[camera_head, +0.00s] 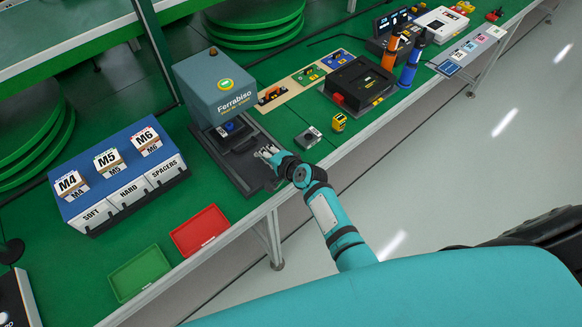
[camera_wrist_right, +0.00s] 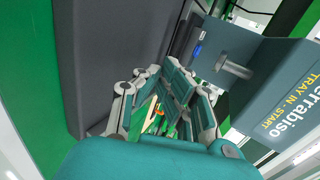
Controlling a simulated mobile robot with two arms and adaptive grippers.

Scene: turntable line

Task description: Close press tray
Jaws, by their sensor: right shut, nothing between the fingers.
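The press (camera_head: 215,85) is a blue-grey block labelled Ferrabiso on a dark base at the back of the green bench. Its black tray (camera_head: 240,141) sits low at the front of the head, with a small blue piece (camera_head: 231,127) on it. How far the tray sticks out is hard to tell. My right gripper (camera_head: 266,152) is shut and empty over the base, just in front of the tray; I cannot tell whether they touch. In the right wrist view, the press head (camera_wrist_right: 255,75) with its metal plunger is at the right. My left gripper is out of view.
A blue bin rack (camera_head: 122,180) stands left of the press. A red tray (camera_head: 200,230) and a green tray (camera_head: 140,273) lie near the front edge. A small grey block (camera_head: 308,137), a yellow device (camera_head: 339,121) and a black case (camera_head: 358,83) are to the right.

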